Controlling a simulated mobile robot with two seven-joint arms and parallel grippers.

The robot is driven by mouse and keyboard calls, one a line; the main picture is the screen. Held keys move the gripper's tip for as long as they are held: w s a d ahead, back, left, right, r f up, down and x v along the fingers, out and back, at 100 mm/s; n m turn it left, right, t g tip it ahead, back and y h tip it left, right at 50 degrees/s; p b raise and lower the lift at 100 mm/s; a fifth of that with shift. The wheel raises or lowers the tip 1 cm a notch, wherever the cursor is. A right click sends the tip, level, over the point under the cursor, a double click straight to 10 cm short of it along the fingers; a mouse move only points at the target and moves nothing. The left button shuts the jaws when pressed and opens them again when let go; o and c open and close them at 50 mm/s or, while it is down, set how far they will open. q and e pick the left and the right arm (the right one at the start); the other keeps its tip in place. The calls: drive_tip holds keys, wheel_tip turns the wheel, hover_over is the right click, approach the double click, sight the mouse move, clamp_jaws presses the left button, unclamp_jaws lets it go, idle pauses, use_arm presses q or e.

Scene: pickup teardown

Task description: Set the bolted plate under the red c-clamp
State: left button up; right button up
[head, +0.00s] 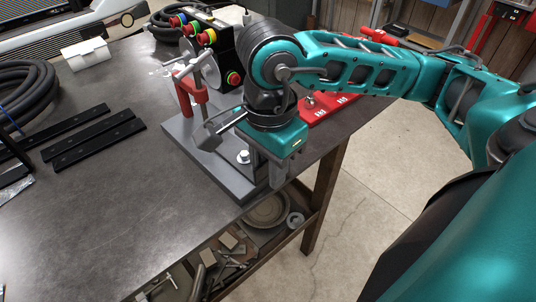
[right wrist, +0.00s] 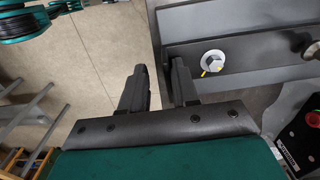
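The red c-clamp (head: 190,92) stands upright on the bench towards the back in the head view. A dark grey plate (head: 205,162) lies below and in front of it, its near end by the bench edge. A silver bolt head with a washer (head: 243,157) sits on the plate; the right wrist view shows this bolt (right wrist: 212,62) with a yellow mark. My right gripper (head: 270,170) points down at the plate's near end. Contact with the plate cannot be told.
A black control box (head: 222,50) with coloured buttons stands behind the clamp. A red block (head: 330,106) lies right of it, partly behind my arm. Black flat bars (head: 95,135) and a coiled hose (head: 25,92) lie left. The front bench top (head: 110,210) is clear.

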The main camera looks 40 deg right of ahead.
drive_tip(key=shift+f, duration=0.35)
drive_tip(key=shift+r, duration=0.25)
wheel_tip(320, 180, up, 7)
drive_tip(key=p, duration=0.3)
drive_tip(key=shift+w+f+p, duration=0.15)
drive_tip(key=shift+w+p, duration=0.1)
drive_tip(key=shift+p, duration=0.15)
